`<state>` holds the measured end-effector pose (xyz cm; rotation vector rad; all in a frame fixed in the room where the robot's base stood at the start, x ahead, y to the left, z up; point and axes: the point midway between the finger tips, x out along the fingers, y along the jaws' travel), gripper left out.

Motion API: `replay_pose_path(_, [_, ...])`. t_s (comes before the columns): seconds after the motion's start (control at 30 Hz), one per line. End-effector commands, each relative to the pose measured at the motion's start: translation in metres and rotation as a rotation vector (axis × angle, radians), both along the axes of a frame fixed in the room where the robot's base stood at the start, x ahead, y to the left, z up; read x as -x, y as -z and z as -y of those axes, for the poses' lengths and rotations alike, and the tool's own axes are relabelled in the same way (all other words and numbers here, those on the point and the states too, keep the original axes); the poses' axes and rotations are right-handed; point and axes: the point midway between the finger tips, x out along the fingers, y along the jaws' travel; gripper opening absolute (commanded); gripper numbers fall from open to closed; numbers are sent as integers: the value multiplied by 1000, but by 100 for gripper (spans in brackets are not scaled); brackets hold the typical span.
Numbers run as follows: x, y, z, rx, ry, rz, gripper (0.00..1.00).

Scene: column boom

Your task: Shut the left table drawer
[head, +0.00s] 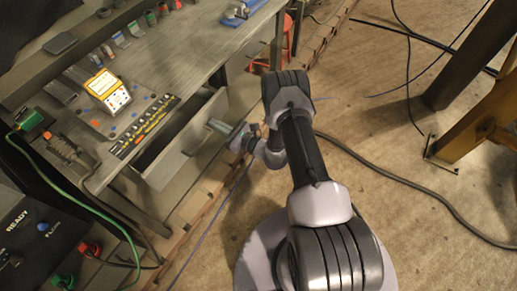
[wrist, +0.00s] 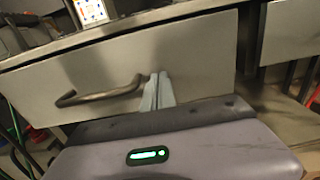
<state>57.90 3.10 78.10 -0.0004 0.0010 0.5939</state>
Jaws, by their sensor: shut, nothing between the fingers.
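The left table drawer (head: 178,153) stands partly open, and its dark inside shows behind the front panel in the head view. In the wrist view its plain grey front (wrist: 200,55) fills most of the picture, with a bar handle (wrist: 100,94) on its left part. My gripper (head: 211,124) is at the drawer front in the head view. In the wrist view my gripper (wrist: 159,78) has its two pale fingers together, empty, just right of the handle. The fingertips are at or very near the front panel; I cannot tell whether they touch.
The workbench (head: 160,60) carries a yellow-and-white meter (head: 108,91) and several tools. Another drawer front (wrist: 290,30) is at the right in the wrist view. Cables (head: 400,185) lie across the floor, and a yellow steel post (head: 480,115) stands at the right.

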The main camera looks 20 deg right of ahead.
Motion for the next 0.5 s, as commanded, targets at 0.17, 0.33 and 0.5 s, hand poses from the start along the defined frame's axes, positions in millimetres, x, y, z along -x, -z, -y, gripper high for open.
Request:
replay_pose_path(0.17, [-31, 4, -22, 1, -3, 3, 0])
replay_pose_path(0.33, [-52, 3, -36, 0, -3, 2, 0])
replay_pose_path(0.5, [-65, 1, -44, 0, -1, 2, 0])
